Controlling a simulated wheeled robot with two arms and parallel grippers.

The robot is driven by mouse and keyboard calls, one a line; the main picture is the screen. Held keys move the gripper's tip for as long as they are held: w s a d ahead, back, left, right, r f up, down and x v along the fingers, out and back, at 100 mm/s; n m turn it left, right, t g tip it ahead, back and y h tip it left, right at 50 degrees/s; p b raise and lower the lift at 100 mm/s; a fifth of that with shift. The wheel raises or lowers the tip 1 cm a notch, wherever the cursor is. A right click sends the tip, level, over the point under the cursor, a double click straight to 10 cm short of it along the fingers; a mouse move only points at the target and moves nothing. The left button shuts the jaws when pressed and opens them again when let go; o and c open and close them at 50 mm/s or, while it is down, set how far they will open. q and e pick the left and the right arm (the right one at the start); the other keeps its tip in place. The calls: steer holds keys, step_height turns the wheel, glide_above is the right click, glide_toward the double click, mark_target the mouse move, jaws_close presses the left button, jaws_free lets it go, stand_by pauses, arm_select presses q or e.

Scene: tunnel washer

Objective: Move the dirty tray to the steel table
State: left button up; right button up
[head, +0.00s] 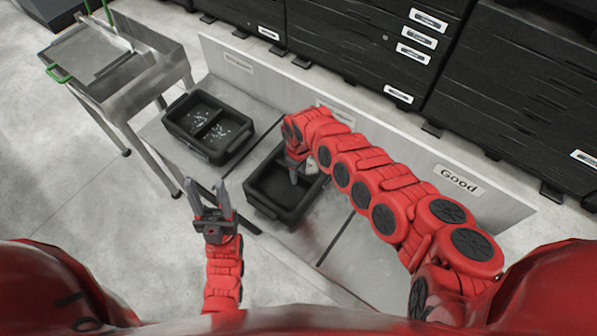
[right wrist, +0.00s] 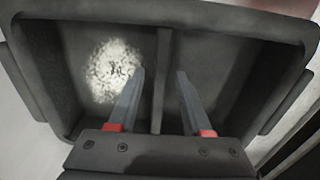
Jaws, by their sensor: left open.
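Two black two-compartment trays sit on a low grey bench. The left tray (head: 224,151) has white specks in both compartments. The nearer tray (head: 270,209) lies under my right gripper (head: 294,172); in the right wrist view this tray (right wrist: 240,20) shows a pale speckled patch in its left compartment. My right gripper, also in the right wrist view (right wrist: 161,75), is open, its fingers either side of the central divider; contact cannot be told. My left gripper (head: 213,190) is open and empty, left of the nearer tray. The steel table (head: 150,80) stands at upper left.
A flat metal piece (head: 85,55) with green handles lies on the steel table. The bench's low back panel carries labels, one reading "Good" (head: 459,180). Black drawer cabinets (head: 345,40) stand behind. The bench's right section is partly hidden by my right arm.

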steer(key=shift+w+a, duration=0.1)
steer(key=shift+w+r, duration=0.1)
steer(key=shift+r, duration=0.15)
step_height(320, 180, up, 11)
steer(key=b, duration=0.3)
steer(key=shift+r, duration=0.2)
